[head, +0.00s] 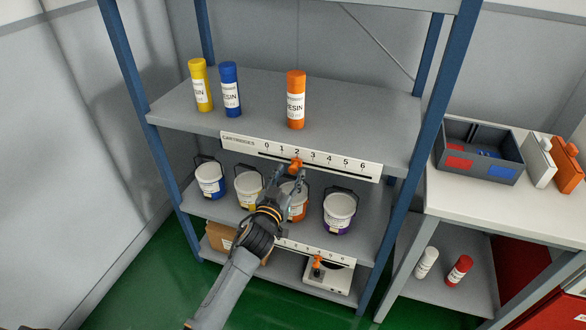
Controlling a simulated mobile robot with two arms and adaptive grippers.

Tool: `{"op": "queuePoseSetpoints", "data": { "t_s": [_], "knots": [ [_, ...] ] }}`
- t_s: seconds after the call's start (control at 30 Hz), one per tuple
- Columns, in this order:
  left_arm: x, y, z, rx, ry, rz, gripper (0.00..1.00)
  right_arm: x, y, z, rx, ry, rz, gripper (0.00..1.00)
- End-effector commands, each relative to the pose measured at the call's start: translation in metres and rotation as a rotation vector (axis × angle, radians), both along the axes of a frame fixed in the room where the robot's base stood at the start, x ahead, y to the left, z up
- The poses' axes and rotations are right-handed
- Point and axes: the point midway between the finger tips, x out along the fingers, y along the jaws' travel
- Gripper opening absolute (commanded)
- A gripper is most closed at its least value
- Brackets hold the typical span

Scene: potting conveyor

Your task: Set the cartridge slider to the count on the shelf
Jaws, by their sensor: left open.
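Three resin cartridges stand upright on the upper shelf (255,111): a yellow one (200,84), a blue one (230,88) and an orange one (296,98). The white cartridge scale (232,141) on that shelf's front edge is numbered 0 to 6. Its orange slider (296,164) sits at about the 2. My left gripper (290,178) is open, just below and in front of the slider, with its fingers pointing up at it. I cannot tell whether a finger touches the slider. My right gripper is not in view.
Several buckets, including a blue-labelled one (210,180) and a purple-labelled one (339,212), stand on the shelf below. A second scale with its own orange slider (317,262) is lower down. A bench (445,190) with a grey bin (483,173) stands at right.

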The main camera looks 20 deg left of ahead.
Motion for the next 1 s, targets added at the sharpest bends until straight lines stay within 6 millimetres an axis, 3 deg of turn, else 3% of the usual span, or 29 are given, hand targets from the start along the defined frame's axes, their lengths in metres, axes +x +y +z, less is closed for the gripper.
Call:
{"op": "queuePoseSetpoints", "data": {
  "t_s": [0.23, 0.6, 0.83, 1.0],
  "knots": [
    [0.026, -0.001, 0.0, -0.001, -0.001, -0.001, 0.46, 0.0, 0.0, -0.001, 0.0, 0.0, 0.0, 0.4],
    [0.03, -0.001, 0.0, -0.001, 0.0, -0.001, 0.46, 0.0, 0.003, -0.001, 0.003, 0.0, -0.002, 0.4],
    [0.03, -0.001, 0.0, -0.001, 0.0, -0.001, 0.0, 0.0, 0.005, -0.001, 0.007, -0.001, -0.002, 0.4],
    [0.03, -0.002, 0.0, -0.001, 0.0, -0.001, 0.0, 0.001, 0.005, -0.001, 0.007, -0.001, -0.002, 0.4]
  ]
}}
